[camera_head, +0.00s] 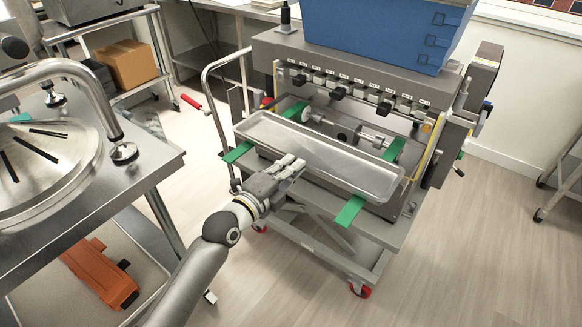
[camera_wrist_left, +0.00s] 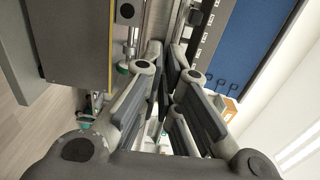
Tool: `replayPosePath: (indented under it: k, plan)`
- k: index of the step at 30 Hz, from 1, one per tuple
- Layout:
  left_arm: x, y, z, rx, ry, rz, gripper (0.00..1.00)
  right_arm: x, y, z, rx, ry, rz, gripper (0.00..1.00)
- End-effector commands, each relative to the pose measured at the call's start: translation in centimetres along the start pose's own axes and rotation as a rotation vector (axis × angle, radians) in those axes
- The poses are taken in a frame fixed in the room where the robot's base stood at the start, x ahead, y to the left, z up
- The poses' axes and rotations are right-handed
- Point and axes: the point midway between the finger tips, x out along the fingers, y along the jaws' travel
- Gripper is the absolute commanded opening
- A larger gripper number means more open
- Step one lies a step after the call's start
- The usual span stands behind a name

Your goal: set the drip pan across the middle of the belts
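The drip pan (camera_head: 322,157), a long shallow metal tray, lies crosswise over the two green belts at the front of the depositor. The left belt (camera_head: 237,152) and the right belt (camera_head: 351,211) stick out in front of it; the right one also shows behind it. I cannot tell if the pan touches both belts. My left gripper (camera_head: 291,165) is at the middle of the pan's near rim, fingertips over or against it. In the left wrist view the fingers (camera_wrist_left: 167,60) stand close together with a narrow gap; whether the rim is between them is unclear. My right gripper is not in view.
The depositor's nozzle bar (camera_head: 350,83) and blue hopper (camera_head: 385,28) rise behind the pan. A steel table (camera_head: 140,165) with a round bowl stands at left. A cardboard box (camera_head: 130,63) is on a shelf behind.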

Motion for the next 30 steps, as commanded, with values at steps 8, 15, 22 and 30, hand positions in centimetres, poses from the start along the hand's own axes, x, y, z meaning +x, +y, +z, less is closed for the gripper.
replayPosePath:
  k: [8,15,22,30]
  plan:
    - [0.0,0.3,0.0,-0.001,0.000,0.007,0.16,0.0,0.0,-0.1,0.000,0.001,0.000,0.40]
    - [0.0,0.2,0.0,0.000,0.000,0.005,0.27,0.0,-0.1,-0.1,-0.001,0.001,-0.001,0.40]
    - [-0.5,0.1,0.1,0.001,0.000,0.005,0.27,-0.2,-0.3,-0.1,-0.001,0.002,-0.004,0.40]
    - [-5.2,0.1,0.0,0.004,0.001,0.010,0.27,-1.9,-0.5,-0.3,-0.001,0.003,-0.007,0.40]
